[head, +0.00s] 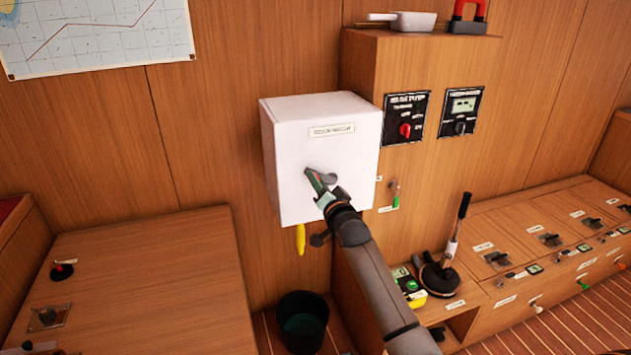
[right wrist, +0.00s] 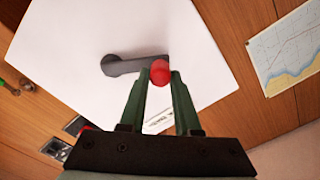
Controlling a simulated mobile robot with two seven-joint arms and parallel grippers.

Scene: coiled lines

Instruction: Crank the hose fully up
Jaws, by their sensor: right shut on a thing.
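A white box-shaped hose reel (head: 290,150) with a label is fixed to the wooden wall in the head view. Its grey crank arm (right wrist: 125,66) ends in a red knob (right wrist: 160,73). My right gripper (head: 321,187) is at the front of the reel, its green fingers shut around the knob in the right wrist view. In the head view the gripper covers the knob and part of the crank. A short yellow hose end (head: 300,240) hangs just below the reel; the rest of the hose is hidden. My left gripper is not in view.
A dark bucket (head: 302,322) stands on the floor below the reel. A wooden cabinet (head: 362,70) with switch panels is at the right. A lever (head: 459,222) stands upright on the low bench. A wooden bench (head: 160,280) is at the left.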

